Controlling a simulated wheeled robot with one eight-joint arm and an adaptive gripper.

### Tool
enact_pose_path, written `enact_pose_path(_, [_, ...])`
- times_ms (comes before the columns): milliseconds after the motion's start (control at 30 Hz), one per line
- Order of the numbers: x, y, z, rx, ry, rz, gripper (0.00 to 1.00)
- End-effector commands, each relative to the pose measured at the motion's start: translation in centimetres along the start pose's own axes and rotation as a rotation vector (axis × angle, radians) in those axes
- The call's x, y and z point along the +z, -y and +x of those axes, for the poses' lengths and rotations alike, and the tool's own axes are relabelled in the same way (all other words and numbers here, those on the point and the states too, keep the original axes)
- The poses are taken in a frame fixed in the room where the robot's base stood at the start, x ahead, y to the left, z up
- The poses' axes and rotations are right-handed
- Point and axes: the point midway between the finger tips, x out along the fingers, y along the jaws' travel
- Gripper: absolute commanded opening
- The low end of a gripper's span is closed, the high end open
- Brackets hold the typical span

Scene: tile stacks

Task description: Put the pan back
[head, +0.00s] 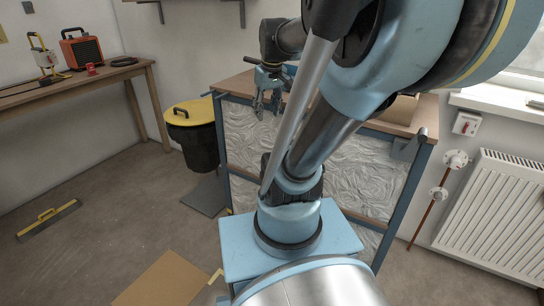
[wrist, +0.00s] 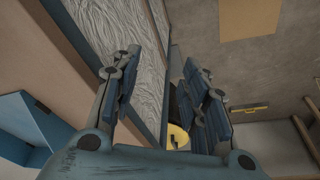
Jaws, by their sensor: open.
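I cannot pick out a pan with certainty in either view. A flat dark grey piece (head: 207,195) lies on the floor beside the bin in the head view; I cannot tell whether it is the pan. My gripper (head: 267,103) hangs fingers-down at the front left part of the wood-topped bench (head: 232,84). In the wrist view my gripper (wrist: 162,66) shows its two fingers spread apart, with nothing between them. My arm hides much of the bench top in the head view.
A black bin with a yellow lid (head: 190,112) stands left of the bench; the lid shows in the wrist view (wrist: 178,136). A yellow-handled tool (head: 48,219) and cardboard (head: 163,281) lie on the floor. A side table (head: 108,77) and radiator (head: 495,215) flank the room.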

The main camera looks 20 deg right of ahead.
Motion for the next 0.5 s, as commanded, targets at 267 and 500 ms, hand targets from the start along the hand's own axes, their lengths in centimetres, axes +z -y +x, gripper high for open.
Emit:
enact_pose_path(267, [9.7, 2.8, 6.2, 0.026, 0.043, 0.169, 0.41])
enact_pose_path(500, [12.9, 3.8, 8.8, 0.040, 0.059, 0.236, 0.41])
